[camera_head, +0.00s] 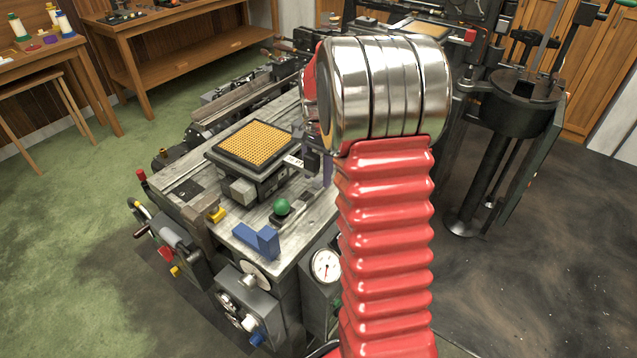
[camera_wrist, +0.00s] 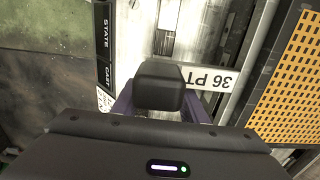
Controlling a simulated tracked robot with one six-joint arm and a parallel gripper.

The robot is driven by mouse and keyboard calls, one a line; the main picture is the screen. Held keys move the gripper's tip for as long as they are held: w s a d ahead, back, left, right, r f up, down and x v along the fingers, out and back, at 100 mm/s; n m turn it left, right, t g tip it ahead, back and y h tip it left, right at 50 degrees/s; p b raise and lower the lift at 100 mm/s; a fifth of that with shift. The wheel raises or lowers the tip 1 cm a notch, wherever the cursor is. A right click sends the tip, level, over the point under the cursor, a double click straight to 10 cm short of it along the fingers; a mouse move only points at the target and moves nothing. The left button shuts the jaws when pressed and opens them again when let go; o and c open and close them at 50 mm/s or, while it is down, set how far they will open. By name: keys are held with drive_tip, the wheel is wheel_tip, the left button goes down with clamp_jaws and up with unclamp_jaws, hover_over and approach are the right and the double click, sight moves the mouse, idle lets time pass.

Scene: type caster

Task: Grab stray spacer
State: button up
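My gripper (camera_wrist: 162,100) points down over the machine's worn metal bed, and its two purple fingers show on either side of a dark rounded block in the wrist view. That block hides the fingertips and whatever lies between them. In the head view my gripper (camera_head: 322,168) is mostly behind my red arm, just right of the dark tray. I cannot make out the stray spacer for certain in either view. A white label reading "36 PT" (camera_wrist: 212,78) lies close to the right of the fingers.
The dark tray (camera_head: 217,150) with an orange perforated face stands left of my gripper. A green ball knob (camera_head: 282,206), a blue bracket (camera_head: 258,240) and a dial gauge (camera_head: 326,265) sit nearer. A "STATE" label (camera_wrist: 104,30) is left in the wrist view.

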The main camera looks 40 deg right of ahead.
drive_tip(key=shift+f, duration=0.5)
clamp_jaws()
idle(0.4)
